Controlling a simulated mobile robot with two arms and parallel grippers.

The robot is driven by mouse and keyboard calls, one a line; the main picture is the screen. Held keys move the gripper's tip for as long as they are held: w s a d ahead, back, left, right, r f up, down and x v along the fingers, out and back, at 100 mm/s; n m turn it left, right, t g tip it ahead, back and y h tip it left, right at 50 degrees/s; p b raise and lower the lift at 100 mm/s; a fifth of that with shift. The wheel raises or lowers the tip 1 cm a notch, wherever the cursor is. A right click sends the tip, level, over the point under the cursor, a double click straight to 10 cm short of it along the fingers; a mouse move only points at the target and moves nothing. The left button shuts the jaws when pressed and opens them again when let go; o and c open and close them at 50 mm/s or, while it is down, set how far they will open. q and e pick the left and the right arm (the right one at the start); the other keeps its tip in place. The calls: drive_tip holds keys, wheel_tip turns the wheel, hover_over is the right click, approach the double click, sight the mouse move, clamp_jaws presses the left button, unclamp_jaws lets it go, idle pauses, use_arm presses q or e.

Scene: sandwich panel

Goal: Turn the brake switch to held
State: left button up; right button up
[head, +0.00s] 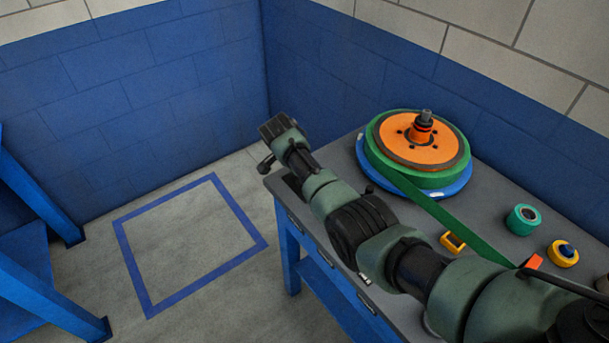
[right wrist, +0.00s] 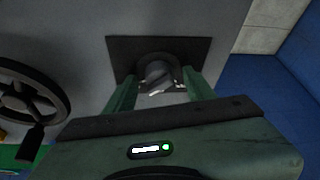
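A dark square plate (right wrist: 195,50) with a round grey-black knob (right wrist: 158,73), taken to be the brake switch, is set in a grey surface in the right wrist view. My right gripper (right wrist: 160,82) is open, with one green finger on each side of the knob. The fingertips are close to its round base, and I cannot tell whether they touch it. Their lower ends and part of the plate are hidden by the gripper's body. In the head view my right arm reaches across the bench to its far left corner, and its fingers are hidden. My left gripper is not in view.
A black handwheel with a crank handle (right wrist: 30,143) stands left of the gripper. On the bench (head: 345,150) are an orange and green reel (head: 425,135) with a green strip, a green roll (head: 523,220) and a yellow roll (head: 563,253). Blue walls stand behind.

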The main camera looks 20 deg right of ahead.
drive_tip(key=v, duration=0.7)
drive_tip(key=shift+r, duration=0.35)
drive_tip(key=shift+a, duration=0.1)
drive_tip(key=shift+s, duration=0.1)
